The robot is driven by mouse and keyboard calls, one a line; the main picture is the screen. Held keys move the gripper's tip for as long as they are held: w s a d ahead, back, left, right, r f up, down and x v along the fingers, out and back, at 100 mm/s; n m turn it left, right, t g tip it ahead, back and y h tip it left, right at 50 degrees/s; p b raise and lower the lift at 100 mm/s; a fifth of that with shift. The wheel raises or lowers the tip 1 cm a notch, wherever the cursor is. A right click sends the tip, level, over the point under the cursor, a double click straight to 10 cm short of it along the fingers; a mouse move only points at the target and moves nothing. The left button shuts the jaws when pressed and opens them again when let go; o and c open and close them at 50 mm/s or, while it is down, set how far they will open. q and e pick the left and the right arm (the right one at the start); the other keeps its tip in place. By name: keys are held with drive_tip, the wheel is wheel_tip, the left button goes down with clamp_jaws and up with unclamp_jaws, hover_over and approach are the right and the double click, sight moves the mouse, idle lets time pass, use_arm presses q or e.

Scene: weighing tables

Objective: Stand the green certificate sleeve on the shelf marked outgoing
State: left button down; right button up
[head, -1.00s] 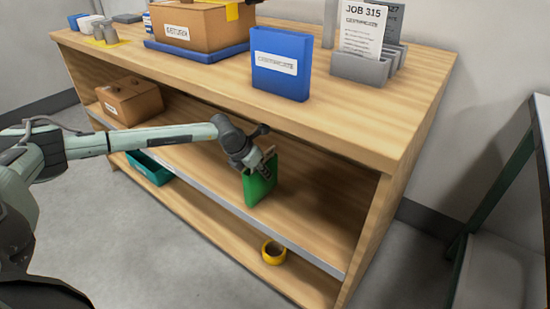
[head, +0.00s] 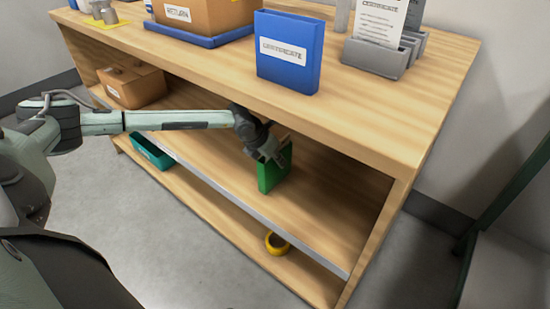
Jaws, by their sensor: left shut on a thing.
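The green certificate sleeve (head: 272,175) is upright on or just above the middle shelf (head: 325,212) of the wooden bench. I cannot tell whether its bottom edge touches the shelf board. My left gripper (head: 271,154) reaches in under the bench top and is shut on the sleeve's upper part, hiding some of it. No outgoing mark can be read on the shelf from here. My right gripper is not in view.
A blue certificate binder (head: 288,52), a cardboard box (head: 195,14) marked RETURN and a grey card rack (head: 378,56) stand on the bench top. A brown box (head: 131,85) sits left on the middle shelf. A teal crate (head: 152,151) and yellow tape roll (head: 277,243) lie below.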

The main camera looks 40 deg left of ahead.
use_arm(q)
drive_tip(key=shift+f, duration=0.15)
drive_tip(key=c, duration=1.3)
unclamp_jaws()
drive_tip(key=shift+o, duration=0.2)
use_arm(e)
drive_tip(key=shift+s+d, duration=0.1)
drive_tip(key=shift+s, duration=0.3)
